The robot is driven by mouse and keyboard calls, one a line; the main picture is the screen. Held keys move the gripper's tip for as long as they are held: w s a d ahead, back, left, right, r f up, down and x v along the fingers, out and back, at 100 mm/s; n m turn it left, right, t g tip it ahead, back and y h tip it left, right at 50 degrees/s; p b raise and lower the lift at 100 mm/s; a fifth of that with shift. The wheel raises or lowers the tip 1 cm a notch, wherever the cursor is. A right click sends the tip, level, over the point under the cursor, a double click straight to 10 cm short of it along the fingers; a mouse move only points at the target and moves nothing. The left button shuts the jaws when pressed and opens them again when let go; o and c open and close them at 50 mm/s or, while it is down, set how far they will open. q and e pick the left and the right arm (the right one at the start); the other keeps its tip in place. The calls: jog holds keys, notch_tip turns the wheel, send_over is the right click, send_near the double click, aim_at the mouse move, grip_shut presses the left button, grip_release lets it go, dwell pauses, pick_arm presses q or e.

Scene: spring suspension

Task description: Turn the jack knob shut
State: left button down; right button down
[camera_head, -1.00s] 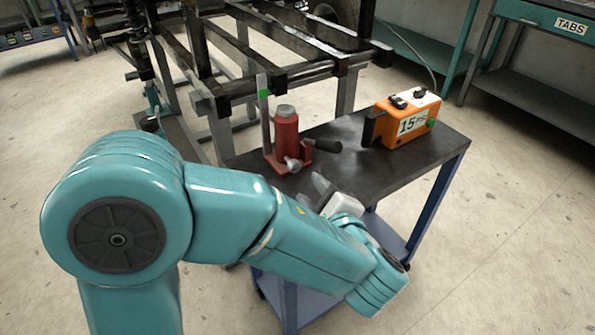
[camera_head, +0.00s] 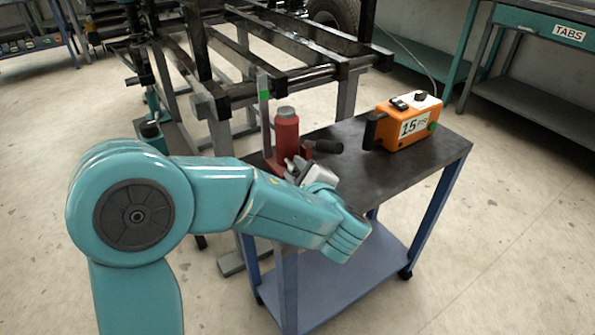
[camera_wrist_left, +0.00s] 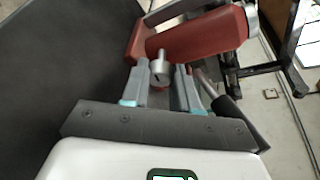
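The red bottle jack (camera_head: 286,131) stands upright on the dark cart top. In the left wrist view the jack (camera_wrist_left: 205,35) lies across the top of the picture. Its metal knob (camera_wrist_left: 160,67) sticks out toward my left gripper (camera_wrist_left: 162,75). The two fingers are apart, one on each side of the knob, with gaps visible; the knob is at about the fingertips. In the head view my left gripper (camera_head: 297,166) is at the jack's base and hides the knob. My right gripper is not in view.
The jack's black-gripped handle (camera_head: 325,146) sticks out to the right. An orange box (camera_head: 408,122) marked 15 stands at the right of the cart (camera_head: 365,184). A dark metal frame (camera_head: 270,75) rises behind the cart.

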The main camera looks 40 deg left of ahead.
pick_arm(q)
jog(key=shift+r+m+p, duration=0.15)
jog(key=shift+m+p, duration=0.25)
jog(key=shift+p, duration=0.4)
jog(key=m+g+p, duration=0.1)
jog(key=m+p, duration=0.1)
jog(key=p, duration=0.2)
jog(key=m+g+p, duration=0.2)
jog(key=m+p, duration=0.1)
jog(key=p, duration=0.2)
jog(key=m+g+y+p, duration=0.1)
jog(key=m+g+p, duration=0.1)
jog(key=p, duration=0.3)
jog(key=shift+w+d+r+m, duration=0.1)
jog(key=shift+w+m, duration=0.15)
jog(key=shift+m, duration=0.15)
jog(key=shift+f+m+g+y+p, duration=0.3)
jog(key=shift+m+g+y+p, duration=0.35)
jog(key=shift+m+p, duration=0.7)
jog(key=c, duration=1.1)
grip_release()
jog(key=shift+w, duration=0.1)
jog(key=p+v, duration=0.1)
jog(key=v, duration=1.5)
jog(key=shift+d+r, duration=0.15)
